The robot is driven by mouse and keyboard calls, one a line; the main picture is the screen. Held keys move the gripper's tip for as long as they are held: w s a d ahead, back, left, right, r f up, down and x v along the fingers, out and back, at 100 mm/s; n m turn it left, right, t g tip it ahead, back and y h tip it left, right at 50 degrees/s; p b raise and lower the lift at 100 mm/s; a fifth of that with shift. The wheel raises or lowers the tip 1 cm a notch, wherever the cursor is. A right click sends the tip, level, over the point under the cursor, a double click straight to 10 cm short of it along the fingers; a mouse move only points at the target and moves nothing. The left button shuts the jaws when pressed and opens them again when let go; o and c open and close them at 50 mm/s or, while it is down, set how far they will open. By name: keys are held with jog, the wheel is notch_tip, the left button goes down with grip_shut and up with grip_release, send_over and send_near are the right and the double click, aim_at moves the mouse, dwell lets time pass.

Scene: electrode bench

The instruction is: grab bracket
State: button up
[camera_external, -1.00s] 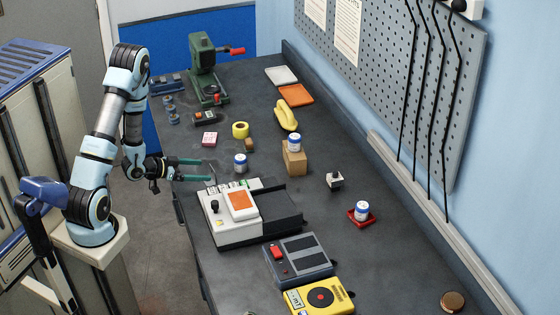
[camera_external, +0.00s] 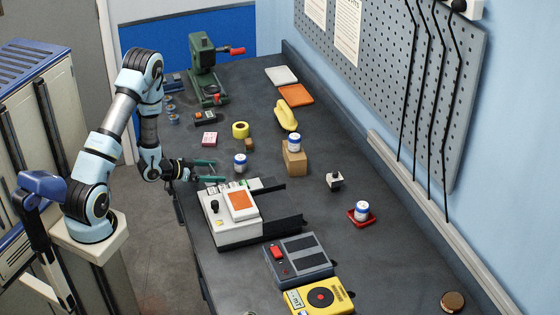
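My gripper (camera_external: 210,171) has two green fingers that stand apart with a gap between them, so it is open. It is over the left edge of the bench, just beyond the far end of a white instrument (camera_external: 232,233) with an orange panel. Two black arms (camera_external: 283,226) extend from the right side of this instrument, with bare bench between them. I cannot tell for certain which piece is the bracket. No piece shows clearly between the fingers, and small details at the instrument's far edge are hard to make out.
A white and blue jar (camera_external: 240,163) stands close to the right of the fingers. A yellow tape roll (camera_external: 240,130), a pink block (camera_external: 210,139) and a green press (camera_external: 207,70) are farther back. A grey box (camera_external: 298,259) and a yellow meter (camera_external: 318,297) are nearer.

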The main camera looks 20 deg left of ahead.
jog(key=c, duration=1.3)
jog(key=shift+r, duration=0.15)
